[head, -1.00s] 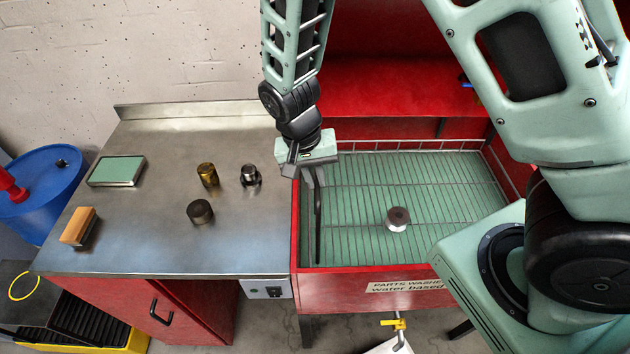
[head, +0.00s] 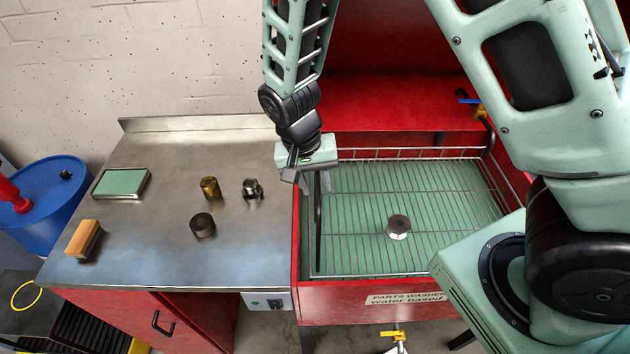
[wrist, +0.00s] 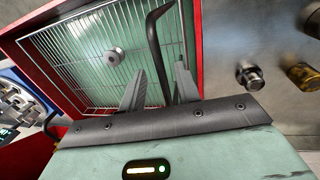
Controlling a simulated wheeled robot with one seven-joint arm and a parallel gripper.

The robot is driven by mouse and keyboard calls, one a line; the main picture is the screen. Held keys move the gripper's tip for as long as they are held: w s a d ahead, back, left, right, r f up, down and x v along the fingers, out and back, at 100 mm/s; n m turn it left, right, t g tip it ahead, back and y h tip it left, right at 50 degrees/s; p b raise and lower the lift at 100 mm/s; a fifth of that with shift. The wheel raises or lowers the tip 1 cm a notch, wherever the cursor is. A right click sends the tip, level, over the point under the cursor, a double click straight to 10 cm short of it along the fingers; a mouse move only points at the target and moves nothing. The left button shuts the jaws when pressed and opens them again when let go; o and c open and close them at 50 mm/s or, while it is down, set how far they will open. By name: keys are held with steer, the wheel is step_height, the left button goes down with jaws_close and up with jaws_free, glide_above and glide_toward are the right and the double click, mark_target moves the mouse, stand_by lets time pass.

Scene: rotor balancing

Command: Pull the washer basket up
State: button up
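The washer basket (head: 345,275) is a wire-grid basket in the red parts washer (head: 340,297). Its wire rim shows along the back and front, close to the washer's edges. A dark bar handle (wrist: 154,40) rises at the basket's left side. My gripper (head: 316,180) is over the washer's left edge, pointing down. The exact contact is partly hidden. A round metal part with a hole (head: 398,227) sits on the basket's grid.
The steel bench (head: 150,240) to the left carries a brass cylinder (head: 210,188), a shiny metal part (head: 252,189), a dark cylinder (head: 203,225), a brush (head: 84,240) and a green-topped tray (head: 120,183). A yellow tap (head: 393,335) sits below the washer's front.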

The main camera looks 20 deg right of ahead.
step_height(320, 180, up, 12)
steer(key=a+b, duration=0.2)
steer(key=b, duration=0.1)
steer(key=shift+w+b, duration=0.3)
steer(key=shift+w, duration=0.15)
steer(key=shift+a+f, duration=0.1)
steer(key=s+a+f+n+y+b, duration=0.1)
steer(key=s+f+n+b, duration=0.2)
steer(key=s+n, duration=0.3)
steer(key=s+a+f+n+y+b, duration=0.1)
steer(key=s+f+n+b, duration=0.3)
steer(key=s, duration=0.9)
steer(key=shift+s+a+n+t+y+b, duration=0.25)
steer(key=shift+a+n+t+b, duration=0.2)
steer(key=shift+n, duration=0.75)
